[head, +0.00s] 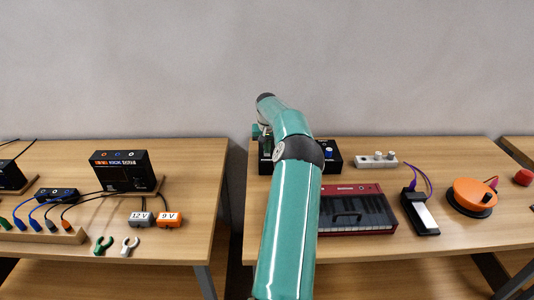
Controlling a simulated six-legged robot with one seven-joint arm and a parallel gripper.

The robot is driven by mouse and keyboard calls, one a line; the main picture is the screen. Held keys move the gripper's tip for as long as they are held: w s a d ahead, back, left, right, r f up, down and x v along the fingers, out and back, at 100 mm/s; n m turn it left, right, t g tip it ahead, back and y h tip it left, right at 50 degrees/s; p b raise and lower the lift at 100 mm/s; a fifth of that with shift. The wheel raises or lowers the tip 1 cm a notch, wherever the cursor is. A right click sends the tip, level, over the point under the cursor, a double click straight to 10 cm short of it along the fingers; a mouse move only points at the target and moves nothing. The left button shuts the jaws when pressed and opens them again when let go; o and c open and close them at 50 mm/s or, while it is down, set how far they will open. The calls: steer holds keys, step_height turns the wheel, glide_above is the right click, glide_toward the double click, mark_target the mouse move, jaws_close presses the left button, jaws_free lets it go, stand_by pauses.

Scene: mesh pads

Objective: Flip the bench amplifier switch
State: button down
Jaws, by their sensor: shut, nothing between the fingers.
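A low black box with knobs, which looks like the bench amplifier (334,164), sits at the back left of the right table. A blue knob shows on its right part, and my arm hides its middle. I cannot make out its switch. My teal arm reaches from the bottom middle up over the table and bends down behind its own links. My gripper (265,145) is at the left end of the black box, mostly hidden by the arm. It is shut, and I see nothing held. I cannot tell whether it touches the box.
Right table: red keyboard (357,210), white knob strip (376,160), black-and-white pedal (421,213), orange disc (470,196) and red round piece (523,177). Left table: black KICK box (122,171), 12V (141,219) and 9V (168,219) blocks, cables and clips. A gap separates the tables; a wall stands behind.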

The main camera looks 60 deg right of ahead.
steer(key=shift+f, duration=0.3)
steer(key=shift+r, duration=3.5)
